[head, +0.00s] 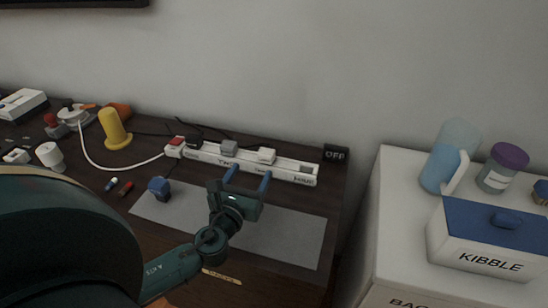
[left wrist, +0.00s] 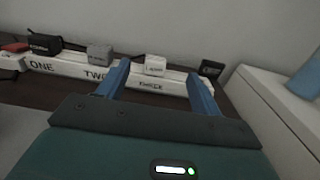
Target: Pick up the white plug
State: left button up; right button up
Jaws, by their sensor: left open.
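The white plug (head: 266,155) sits in the white power strip (head: 203,152), at the socket labelled THREE. In the left wrist view the white plug (left wrist: 155,65) stands on the strip between my two blue fingers. My left gripper (head: 248,177) is open and empty, with its fingertips just in front of the strip. A gap seems to remain between the fingers and the plug. The left gripper also shows in the left wrist view (left wrist: 160,85). My right gripper is not in view.
A grey plug (head: 229,148) sits left of the white one, with a black plug (left wrist: 45,43) further left. A black block marked OFF (head: 335,154) is at the strip's right end. A grey mat (head: 285,236) lies in front. A white cabinet with a kibble box (head: 480,240) stands right.

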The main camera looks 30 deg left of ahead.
aim_at(264, 160)
pick_arm(q)
notch_tip(264, 160, down, 3)
jog(key=shift+w+r+b, duration=0.1)
jog(key=shift+b, duration=0.6)
jog(key=shift+f+b, duration=0.65)
jog(key=shift+b, duration=0.1)
jog(key=shift+w+f, duration=0.1)
jog(key=shift+w, duration=0.15)
jog(key=x, duration=0.7)
jog(key=shift+w, duration=0.15)
jog(key=shift+b+x, duration=0.35)
jog(key=shift+x, duration=2.3)
jog(key=shift+a+f, duration=0.1)
jog(key=shift+c, duration=0.4)
jog(key=c, duration=1)
